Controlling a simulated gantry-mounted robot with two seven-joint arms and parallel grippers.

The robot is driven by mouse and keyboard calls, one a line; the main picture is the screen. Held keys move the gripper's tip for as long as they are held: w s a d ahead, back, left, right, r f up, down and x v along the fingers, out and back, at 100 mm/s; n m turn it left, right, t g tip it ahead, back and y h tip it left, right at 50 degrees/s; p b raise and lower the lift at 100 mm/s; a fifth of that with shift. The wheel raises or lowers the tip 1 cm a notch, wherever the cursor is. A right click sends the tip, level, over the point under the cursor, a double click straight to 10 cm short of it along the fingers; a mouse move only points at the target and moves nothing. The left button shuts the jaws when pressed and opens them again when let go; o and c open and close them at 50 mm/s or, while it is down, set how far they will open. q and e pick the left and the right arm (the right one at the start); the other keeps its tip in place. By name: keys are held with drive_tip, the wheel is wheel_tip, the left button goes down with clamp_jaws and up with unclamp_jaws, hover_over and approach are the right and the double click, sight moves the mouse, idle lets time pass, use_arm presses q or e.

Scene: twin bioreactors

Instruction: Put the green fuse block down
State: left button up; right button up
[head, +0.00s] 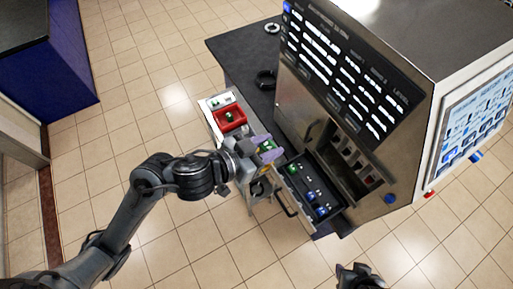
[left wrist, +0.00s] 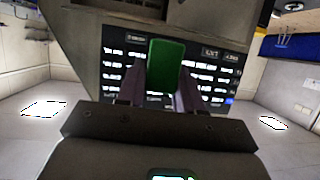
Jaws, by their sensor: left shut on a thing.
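My left gripper (head: 269,148) has its purple fingers shut on a green fuse block (head: 267,145). In the left wrist view the green block (left wrist: 166,68) stands upright between the two fingers (left wrist: 160,88), in front of the cabinet's dark display. In the head view the held block is beside the cabinet, left of the open drawer, and partly hidden by the fingers. My right gripper (head: 360,275) shows only in part at the bottom edge, and its jaws are unclear.
An open drawer (head: 318,181) with green and blue blocks juts from the steel cabinet (head: 292,100). A red tray (head: 239,124) with a green piece sits on a narrow pale stand left of the cabinet. A dark counter (head: 238,50) is behind. Tiled floor is clear at left.

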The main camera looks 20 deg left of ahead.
use_arm(q)
drive_tip(key=shift+w+d+f+m+g+h, duration=0.95)
drive_tip(key=shift+w+d+m+g+h, duration=1.3)
drive_tip(key=shift+d+m, duration=0.85)
wheel_tip(320, 180, up, 10)
drive_tip(key=w+d+n+t+y, duration=0.1)
drive_tip(key=d+n+t+y, duration=0.1)
drive_tip(key=n+t+y, duration=0.5)
drive_tip(key=shift+w+d+r+n+y, duration=0.25)
drive_tip(key=shift+w+d+n+y, duration=0.15)
drive_tip(key=shift+n+y, duration=2.4)
